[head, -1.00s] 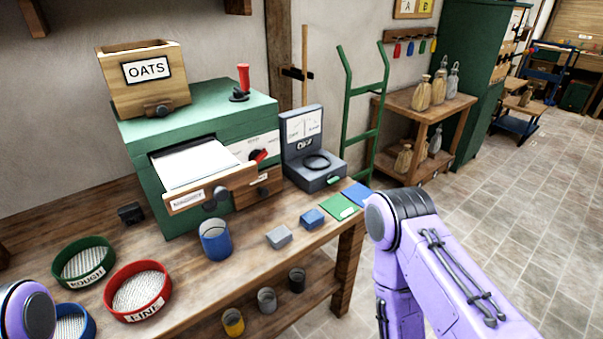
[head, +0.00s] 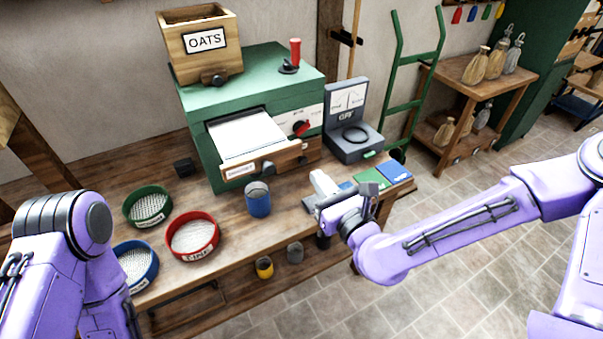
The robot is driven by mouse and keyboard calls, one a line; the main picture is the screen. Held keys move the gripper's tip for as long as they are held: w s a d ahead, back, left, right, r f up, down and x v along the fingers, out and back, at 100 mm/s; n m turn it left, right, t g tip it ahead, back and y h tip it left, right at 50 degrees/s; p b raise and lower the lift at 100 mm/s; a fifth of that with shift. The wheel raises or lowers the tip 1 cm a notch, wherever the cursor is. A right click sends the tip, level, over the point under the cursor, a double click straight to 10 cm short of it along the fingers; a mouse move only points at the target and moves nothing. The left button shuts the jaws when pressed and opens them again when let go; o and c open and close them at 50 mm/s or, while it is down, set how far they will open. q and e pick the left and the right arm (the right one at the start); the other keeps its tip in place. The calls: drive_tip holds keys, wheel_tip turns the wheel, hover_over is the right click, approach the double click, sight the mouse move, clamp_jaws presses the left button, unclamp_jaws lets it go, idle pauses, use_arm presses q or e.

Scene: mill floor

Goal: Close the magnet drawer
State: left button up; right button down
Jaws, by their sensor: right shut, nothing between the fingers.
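The magnet drawer (head: 238,172) stands pulled out from the front of the green mill machine (head: 203,105). Its wooden front carries a label and a dark round knob, and its pale white inside shows from above. My right gripper (head: 319,180) is shut and empty. It is over the bench to the right of and nearer than the drawer front, apart from it. My left arm shows at the lower left, but its gripper is out of the picture.
An OATS box (head: 205,70) sits on the machine. A blue cup (head: 258,203) stands before the drawer. Red (head: 193,252), green (head: 130,213) and blue (head: 150,268) sieves lie to the left. A grey meter (head: 345,150) stands right of the machine.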

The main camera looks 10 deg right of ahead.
sight(296, 151)
drive_tip(key=b+x, duration=0.1)
drive_tip(key=x, duration=0.7)
use_arm(q)
wheel_tip(296, 151, down, 3)
